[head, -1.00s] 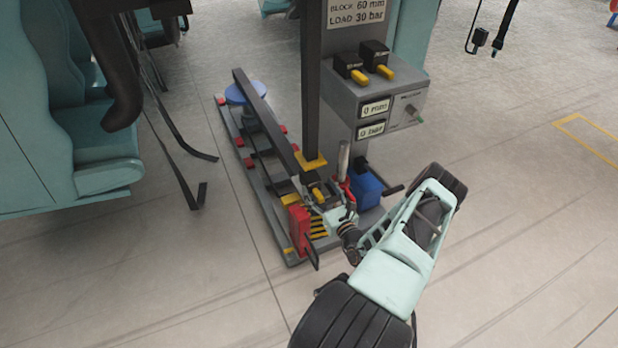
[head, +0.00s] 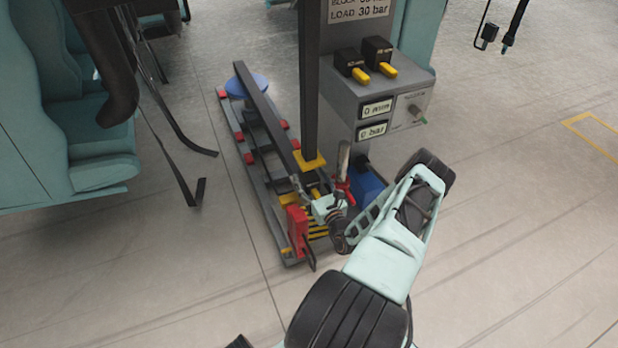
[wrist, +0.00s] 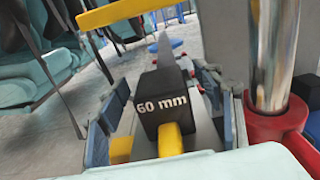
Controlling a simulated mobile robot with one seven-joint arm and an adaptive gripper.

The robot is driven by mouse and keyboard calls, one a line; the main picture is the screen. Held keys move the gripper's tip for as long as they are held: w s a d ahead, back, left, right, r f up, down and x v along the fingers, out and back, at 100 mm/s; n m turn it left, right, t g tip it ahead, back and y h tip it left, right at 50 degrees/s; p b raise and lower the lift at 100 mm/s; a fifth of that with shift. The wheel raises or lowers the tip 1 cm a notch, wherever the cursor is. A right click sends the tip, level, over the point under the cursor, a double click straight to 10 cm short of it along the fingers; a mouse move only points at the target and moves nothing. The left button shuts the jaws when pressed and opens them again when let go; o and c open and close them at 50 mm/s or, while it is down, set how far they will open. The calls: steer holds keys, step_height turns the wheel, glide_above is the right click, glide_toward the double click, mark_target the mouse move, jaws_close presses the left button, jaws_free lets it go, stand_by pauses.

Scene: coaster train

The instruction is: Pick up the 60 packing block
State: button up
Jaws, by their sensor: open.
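The 60 packing block (wrist: 160,101) is black with white "60 mm" lettering and a yellow handle (wrist: 170,140) facing me in the wrist view. My gripper (wrist: 165,86) is open, with one blue-padded finger to the left of the block and one to the right. I see no clear contact, and the block's far side is hidden. In the head view my gripper (head: 318,198) is low at the front of the test stand, by the block's yellow handle. The block there is mostly hidden by my gripper and the stand.
Two more black blocks with yellow handles (head: 352,68) (head: 379,56) sit on the grey control box (head: 395,95). A chrome cylinder with a red collar (wrist: 277,120) stands close right of my gripper. A yellow bar (wrist: 115,12) crosses above. Teal seats (head: 75,110) stand left.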

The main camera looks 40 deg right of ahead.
steer(key=shift+w+d, duration=0.1)
steer(key=shift+w, duration=0.3)
steer(key=shift+c, duration=0.7)
jaws_close()
steer(key=shift+r, duration=0.1)
